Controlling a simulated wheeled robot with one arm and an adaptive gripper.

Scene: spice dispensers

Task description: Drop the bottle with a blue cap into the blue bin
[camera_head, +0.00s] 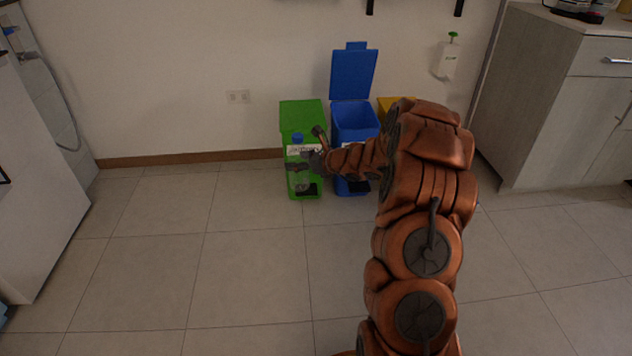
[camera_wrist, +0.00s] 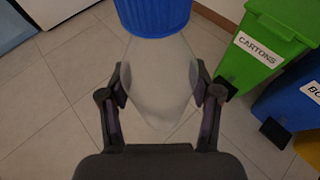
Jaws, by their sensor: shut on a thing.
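My gripper (camera_wrist: 160,80) is shut on a clear bottle (camera_wrist: 158,95) with a ribbed blue cap (camera_wrist: 153,14), one finger on each side of its body. In the head view my gripper (camera_head: 303,165) is in front of the green bin, left of the blue bin, and the blue cap (camera_head: 297,138) shows above it. The blue bin (camera_head: 355,118) stands against the wall with its blue lid (camera_head: 353,74) raised. My arm hides part of its front. In the wrist view part of the blue bin (camera_wrist: 290,105) shows at the right edge.
A green bin (camera_head: 302,113) with its lid down and a "CARTONS" label (camera_wrist: 258,48) stands left of the blue bin. A yellow bin (camera_head: 397,103) is to its right, partly hidden by my arm. A cabinet (camera_head: 560,100) stands at the right. The tiled floor (camera_head: 245,270) is clear.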

